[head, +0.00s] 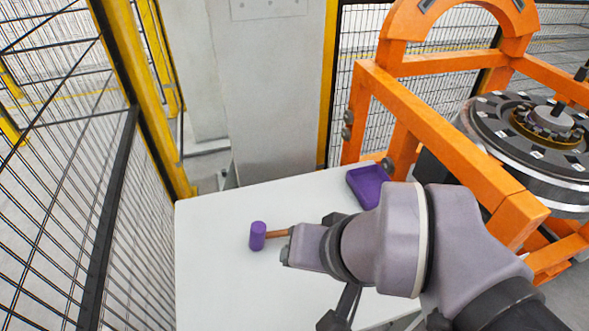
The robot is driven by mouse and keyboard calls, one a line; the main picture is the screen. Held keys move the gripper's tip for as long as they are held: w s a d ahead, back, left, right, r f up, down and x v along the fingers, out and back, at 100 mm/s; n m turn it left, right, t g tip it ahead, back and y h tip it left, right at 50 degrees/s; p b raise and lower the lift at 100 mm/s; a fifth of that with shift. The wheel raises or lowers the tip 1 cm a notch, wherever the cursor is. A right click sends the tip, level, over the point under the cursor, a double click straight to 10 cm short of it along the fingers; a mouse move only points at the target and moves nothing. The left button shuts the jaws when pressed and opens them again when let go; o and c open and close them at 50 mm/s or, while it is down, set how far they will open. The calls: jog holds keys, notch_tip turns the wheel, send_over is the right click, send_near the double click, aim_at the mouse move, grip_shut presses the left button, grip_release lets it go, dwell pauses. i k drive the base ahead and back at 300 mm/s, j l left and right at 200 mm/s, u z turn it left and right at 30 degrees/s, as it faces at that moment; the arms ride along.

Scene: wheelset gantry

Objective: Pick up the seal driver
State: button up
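A tool with a purple cylindrical head and a brown handle, which I take to be the seal driver (258,236), is at the white table, left of my gripper. Its handle points right and runs to the end of my gripper (288,244), where the rest of it is hidden. My gripper reaches in from the right, low over the table. Its fingers are mostly hidden by my wrist, so I cannot tell whether they are open or shut, or whether they touch the handle.
The white table (215,270) is clear around the tool. A purple tray (368,200) sits at its back right edge. An orange frame (430,125) stands at the right beside a round metal wheel assembly (535,130). A wire fence with a yellow post (150,105) borders the left.

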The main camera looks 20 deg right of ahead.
aim_at(555, 111)
jog(key=z, duration=2.05)
jog(key=i+l+u, duration=0.2)
jog(key=l, duration=0.3)
jog(key=i+l+u, duration=0.2)
jog(key=l, duration=0.3)
jog(key=i+l+u, duration=0.2)
jog(key=l, duration=0.35)
jog(key=i+l+u, duration=0.2)
jog(key=l, duration=0.35)
jog(key=l+u, duration=0.2)
jog(key=l, duration=0.35)
jog(key=i+l+u, duration=0.15)
jog(key=l, duration=0.45)
jog(key=i+l+u, duration=0.45)
jog(key=l, duration=0.25)
jog(key=i+l+u, duration=0.45)
jog(key=l, duration=0.4)
